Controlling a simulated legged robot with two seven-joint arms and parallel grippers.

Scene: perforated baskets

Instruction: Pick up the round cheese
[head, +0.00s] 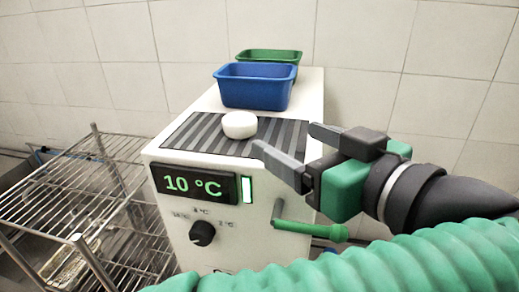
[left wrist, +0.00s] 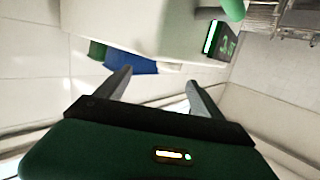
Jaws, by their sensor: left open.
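The round cheese (head: 239,125) is a small white rounded block. It rests on the dark striped top (head: 205,136) of a white machine in the head view. My left gripper (head: 287,139) is to the right of the cheese and apart from it, near the machine's right edge. Its two grey fingers are spread with nothing between them. The left wrist view also shows the open fingers (left wrist: 159,79), and I cannot make out the cheese there. My right gripper does not show.
A blue basket (head: 252,93) stands behind the cheese, with a green basket (head: 268,55) behind it. A green handle (head: 310,229) sticks out from the machine's front, below a display (head: 194,186) reading 10 °C. A wire rack (head: 75,195) stands at left.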

